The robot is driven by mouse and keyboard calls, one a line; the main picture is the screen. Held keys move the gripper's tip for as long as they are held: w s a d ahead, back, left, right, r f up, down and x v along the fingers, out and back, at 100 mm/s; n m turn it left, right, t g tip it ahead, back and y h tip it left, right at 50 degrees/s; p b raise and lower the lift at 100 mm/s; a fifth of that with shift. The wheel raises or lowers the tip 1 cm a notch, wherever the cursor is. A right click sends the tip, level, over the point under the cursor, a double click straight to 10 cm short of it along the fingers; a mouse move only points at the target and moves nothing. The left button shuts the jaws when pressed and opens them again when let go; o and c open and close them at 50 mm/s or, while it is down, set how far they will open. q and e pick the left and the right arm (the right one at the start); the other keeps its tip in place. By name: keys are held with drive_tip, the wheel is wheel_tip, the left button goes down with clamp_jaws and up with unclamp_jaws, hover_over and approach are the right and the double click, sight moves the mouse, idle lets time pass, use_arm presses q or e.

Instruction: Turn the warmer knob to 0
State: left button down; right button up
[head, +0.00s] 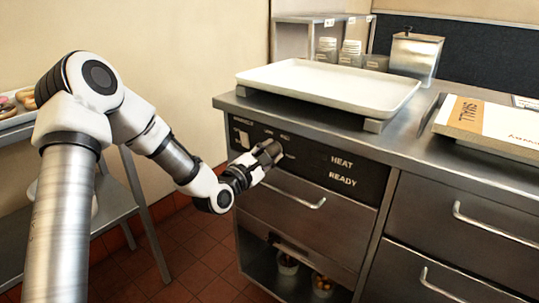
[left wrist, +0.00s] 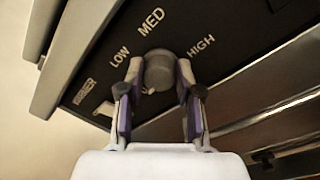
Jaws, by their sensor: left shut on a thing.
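The warmer knob (left wrist: 158,68) is a round grey dial on the dark control panel (head: 310,163) of the steel counter unit. LOW, MED and HIGH are printed around it in the left wrist view; no 0 mark is readable. My left gripper (left wrist: 160,74) has one finger on each side of the knob and is shut on it. In the head view the left gripper (head: 268,152) reaches the panel from the left and largely hides the knob. My right gripper is not in view.
A white switch (head: 242,138) sits left of the knob, and HEAT and READY labels are to its right. A drawer with a bar handle (head: 296,192) is below. A pale tray (head: 330,88) rests on the counter above. A cart with donuts (head: 15,105) stands at left.

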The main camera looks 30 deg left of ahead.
use_arm(q)
drive_tip(key=shift+r, duration=0.1)
idle(0.3)
drive_tip(key=c, duration=0.8)
unclamp_jaws()
drive_tip(key=shift+a, duration=0.1)
drive_tip(key=shift+o, duration=0.2)
drive_tip(key=s, duration=1.2)
drive_tip(key=shift+f, duration=0.35)
drive_tip(key=shift+a, duration=0.1)
